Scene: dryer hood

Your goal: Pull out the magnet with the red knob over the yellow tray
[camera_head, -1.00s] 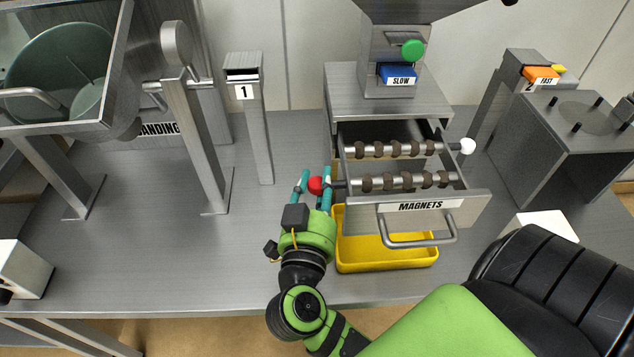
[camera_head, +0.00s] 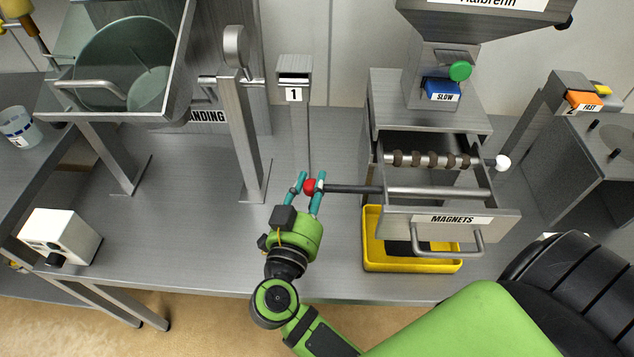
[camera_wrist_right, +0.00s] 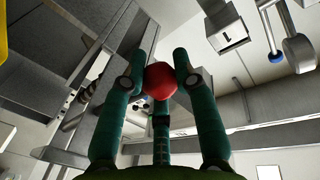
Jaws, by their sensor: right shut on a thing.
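The red knob (camera_head: 310,186) sits at the left end of a dark magnet rod (camera_head: 352,188), drawn out to the left of the open MAGNETS drawer (camera_head: 390,222). The rod's right end stays inside a bare silver tube (camera_head: 440,193) across the drawer. My right gripper (camera_head: 309,188) is shut on the knob; the wrist view shows the knob (camera_wrist_right: 160,80) between its fingers. The yellow tray (camera_head: 415,267) stands under the drawer with dark material (camera_head: 398,247) in it. My left gripper is not in view.
Behind, a second tube (camera_head: 430,160) with a white knob (camera_head: 503,162) carries several brown clumps. A grey post marked 1 (camera_head: 294,95) stands behind my right gripper. A metal stand (camera_head: 245,140) is further left. The table between the stand and the tray is mostly clear.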

